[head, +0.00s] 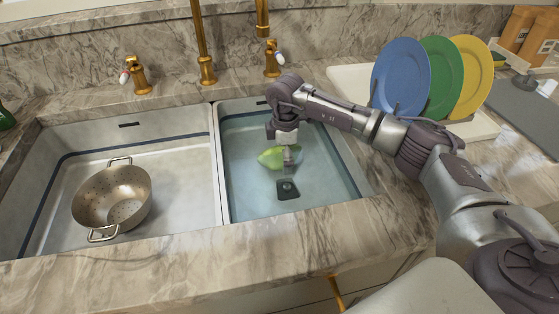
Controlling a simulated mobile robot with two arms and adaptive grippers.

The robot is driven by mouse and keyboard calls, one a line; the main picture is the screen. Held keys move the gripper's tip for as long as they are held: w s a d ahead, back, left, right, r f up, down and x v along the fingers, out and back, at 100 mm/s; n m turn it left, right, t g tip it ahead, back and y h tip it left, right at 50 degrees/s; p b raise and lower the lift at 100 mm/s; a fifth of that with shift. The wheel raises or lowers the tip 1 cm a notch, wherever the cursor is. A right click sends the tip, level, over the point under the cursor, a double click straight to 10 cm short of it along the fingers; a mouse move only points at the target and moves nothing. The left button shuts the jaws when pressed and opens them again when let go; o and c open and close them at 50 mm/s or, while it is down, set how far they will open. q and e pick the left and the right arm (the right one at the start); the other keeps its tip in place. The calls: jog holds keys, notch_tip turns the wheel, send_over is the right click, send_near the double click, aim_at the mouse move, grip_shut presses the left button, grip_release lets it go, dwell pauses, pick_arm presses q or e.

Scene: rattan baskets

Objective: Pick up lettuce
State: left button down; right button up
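The lettuce (270,160), a small green leafy thing, is in the right basin (235,185) of the sink, which appears to hold clear bluish water. My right gripper (289,160) points down over the basin, right at the lettuce, and covers part of its right side. The fingers are small and overlap the lettuce, so I cannot tell whether they are open or shut on it. My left gripper is not in view.
A metal colander (92,208) stands in the left basin (185,205). Brass taps (203,70) rise behind the sink. Blue (398,75), green (440,70) and yellow (475,75) plates stand upright on a white board (350,85) at right, behind my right arm.

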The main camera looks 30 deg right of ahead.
jog(key=shift+r, duration=0.1)
jog(key=shift+c, duration=0.2)
jog(key=c, duration=1.4)
